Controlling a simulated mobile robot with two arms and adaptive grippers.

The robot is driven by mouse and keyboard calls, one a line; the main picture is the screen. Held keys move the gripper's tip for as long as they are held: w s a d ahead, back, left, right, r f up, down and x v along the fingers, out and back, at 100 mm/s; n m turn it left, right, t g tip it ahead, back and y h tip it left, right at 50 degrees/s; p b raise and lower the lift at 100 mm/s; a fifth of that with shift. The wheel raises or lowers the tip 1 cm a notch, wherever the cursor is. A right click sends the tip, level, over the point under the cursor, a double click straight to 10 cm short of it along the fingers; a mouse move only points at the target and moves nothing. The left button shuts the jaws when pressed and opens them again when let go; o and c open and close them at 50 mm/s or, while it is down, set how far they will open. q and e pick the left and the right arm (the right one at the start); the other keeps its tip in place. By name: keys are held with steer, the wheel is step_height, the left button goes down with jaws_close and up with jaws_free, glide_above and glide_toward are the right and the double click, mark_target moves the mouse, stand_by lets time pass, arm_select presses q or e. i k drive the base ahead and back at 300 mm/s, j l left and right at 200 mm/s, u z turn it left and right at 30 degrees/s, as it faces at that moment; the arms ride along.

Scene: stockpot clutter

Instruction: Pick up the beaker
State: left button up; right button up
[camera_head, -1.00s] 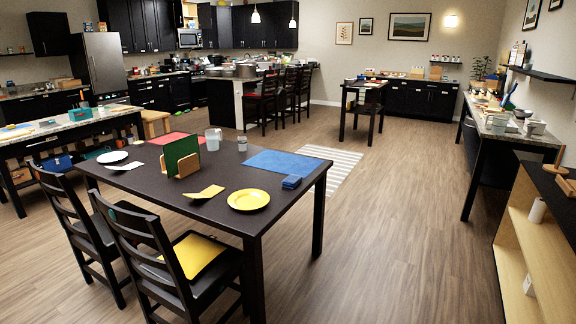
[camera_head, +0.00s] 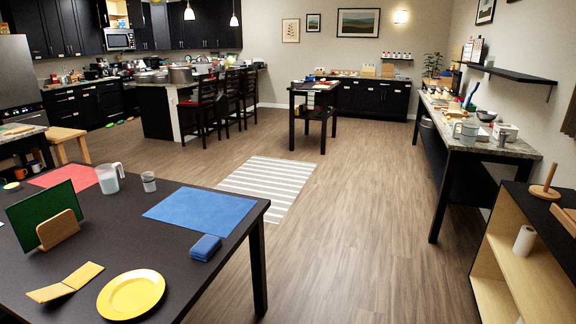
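A translucent pitcher-like vessel with a handle (camera_head: 110,178) stands upright on the dark dining table (camera_head: 190,240) at left. A smaller grey cup (camera_head: 148,181) stands just right of it. A pale jug with a handle (camera_head: 466,132) stands on the right-hand counter. I cannot tell for sure which of these is the beaker. Neither of my grippers is in view.
On the table are a blue mat (camera_head: 200,208), a folded blue cloth (camera_head: 205,248), a yellow plate (camera_head: 131,295) and a green board in a wooden holder (camera_head: 60,231). Open wooden floor (camera_head: 350,230) lies between the table and the right-hand counter (camera_head: 500,148).

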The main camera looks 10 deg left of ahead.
mark_target(148, 178)
steer(key=i+l+u, duration=0.1)
steer(key=i+u, duration=0.3)
steer(key=i, duration=0.15)
steer(key=i+l+u, duration=0.35)
steer(key=i, duration=0.2)
steer(key=i+l+u, duration=0.4)
steer(key=i, duration=0.15)
